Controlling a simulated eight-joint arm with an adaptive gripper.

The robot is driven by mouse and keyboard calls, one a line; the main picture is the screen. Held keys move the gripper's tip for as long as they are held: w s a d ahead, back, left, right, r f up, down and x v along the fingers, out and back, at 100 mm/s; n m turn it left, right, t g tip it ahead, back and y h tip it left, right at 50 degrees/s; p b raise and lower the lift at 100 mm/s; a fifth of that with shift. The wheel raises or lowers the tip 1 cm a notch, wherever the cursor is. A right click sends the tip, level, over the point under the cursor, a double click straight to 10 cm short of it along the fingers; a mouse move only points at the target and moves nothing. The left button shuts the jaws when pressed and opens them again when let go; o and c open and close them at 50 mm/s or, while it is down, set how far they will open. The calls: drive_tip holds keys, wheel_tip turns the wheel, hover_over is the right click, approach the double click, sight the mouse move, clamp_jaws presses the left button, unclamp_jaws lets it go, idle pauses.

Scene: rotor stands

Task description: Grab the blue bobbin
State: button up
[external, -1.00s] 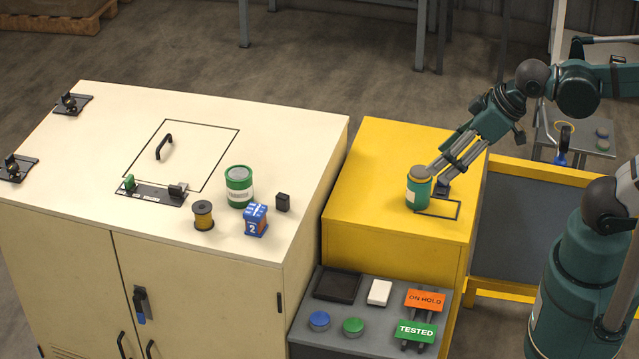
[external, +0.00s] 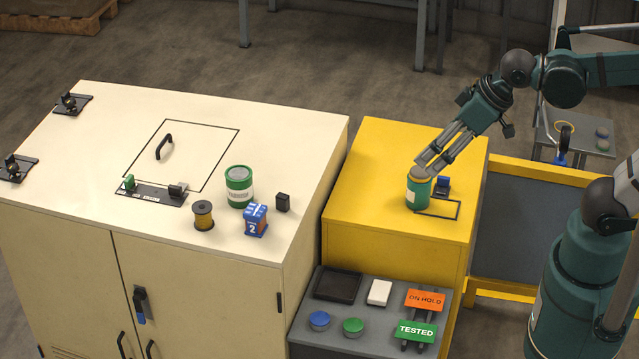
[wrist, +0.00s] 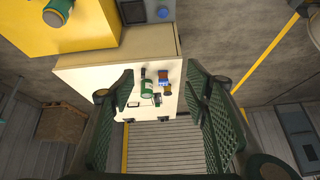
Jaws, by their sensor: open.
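A squarish blue bobbin (external: 256,221) with blue ends, a copper-coloured middle and a "2" on its front stands near the front right of the cream cabinet top. It shows small between my fingers in the wrist view (wrist: 164,77). My gripper (external: 430,168) is open, with nothing between its fingers in the wrist view (wrist: 160,88). It is over the yellow cabinet, well to the right of the bobbin. In the external view its fingertips overlap the top of a teal can (external: 418,190); I cannot tell whether they touch it.
Close around the bobbin are a green can (external: 239,188), a dark-ended spool with yellow winding (external: 203,216) and a small black block (external: 283,203). A small blue and black item (external: 443,186) sits behind the teal can. A lower grey shelf (external: 380,325) holds buttons and signs.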

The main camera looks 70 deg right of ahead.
drive_tip(key=w+r+m+g, duration=0.15)
drive_tip(key=w+m, duration=0.25)
drive_tip(key=w, duration=0.7)
drive_tip(key=m+g+b, duration=0.2)
drive_tip(key=m+g, duration=0.3)
drive_tip(key=m, duration=0.8)
hover_over(255, 210)
drive_tip(key=f, duration=2.2)
drive_tip(key=shift+s+f, duration=0.2)
drive_tip(key=shift+s, duration=0.05)
drive_tip(key=shift+w+f+m, duration=0.25)
drive_tip(key=shift+f+m, duration=0.05)
drive_tip(key=shift+f, duration=0.2)
drive_tip(key=shift+f, duration=1.25)
drive_tip(key=shift+f, duration=0.1)
